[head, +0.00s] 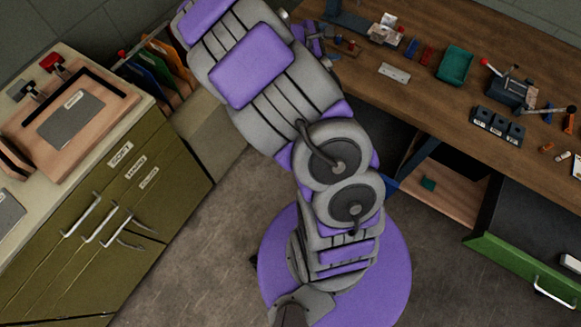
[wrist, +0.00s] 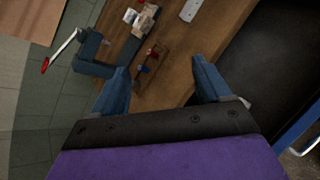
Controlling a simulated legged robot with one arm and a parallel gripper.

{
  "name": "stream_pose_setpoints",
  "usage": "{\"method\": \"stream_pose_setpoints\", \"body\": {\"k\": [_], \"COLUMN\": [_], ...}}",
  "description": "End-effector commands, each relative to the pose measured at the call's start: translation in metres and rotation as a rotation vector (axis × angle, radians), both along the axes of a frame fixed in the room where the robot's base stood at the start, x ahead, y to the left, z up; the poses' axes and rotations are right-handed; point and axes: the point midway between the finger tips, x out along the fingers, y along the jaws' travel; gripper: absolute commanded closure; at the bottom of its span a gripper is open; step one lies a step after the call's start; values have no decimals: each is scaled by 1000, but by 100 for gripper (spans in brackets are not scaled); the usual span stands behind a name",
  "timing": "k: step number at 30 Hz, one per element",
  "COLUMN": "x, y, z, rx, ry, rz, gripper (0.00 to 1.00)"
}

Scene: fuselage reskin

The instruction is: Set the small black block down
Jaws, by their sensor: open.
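My gripper (wrist: 160,76) is open in the wrist view, its two blue fingers wide apart with nothing held between them. It is over the wooden workbench (wrist: 210,50), near its edge. I cannot make out a small black block for certain in either view. A small holder with red and blue pieces (wrist: 148,62) lies on the bench beyond the fingers. In the head view my arm reaches up to the bench's far left part and hides much of the gripper.
The workbench (head: 440,100) carries a green tray (head: 455,64), a dark three-part rack (head: 497,126) and a vise (head: 510,88). A blue vise-like tool (wrist: 92,52) stands left of the fingers. An olive cabinet (head: 110,220) is at left; an open green drawer (head: 520,268) is at right.

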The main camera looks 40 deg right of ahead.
Motion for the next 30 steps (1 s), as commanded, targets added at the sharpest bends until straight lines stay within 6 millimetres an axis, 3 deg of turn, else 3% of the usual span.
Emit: {"method": "stream_pose_setpoints", "body": {"k": [1, 3, 9, 14, 20, 24, 30], "x": [-14, -36, -100, -148, -203, -238, -278], "y": [6, 16, 61, 112, 191, 251, 313], "z": [21, 40, 73, 81, 80, 79, 81], "rx": [6, 28, 137, 277, 499, 664, 832], "ry": [-63, -136, -318, -416, -467, -448, -382], "rz": [-66, -160, -412, -593, -780, -876, -949], "gripper": [24, 24, 24, 24, 24, 24, 24]}}
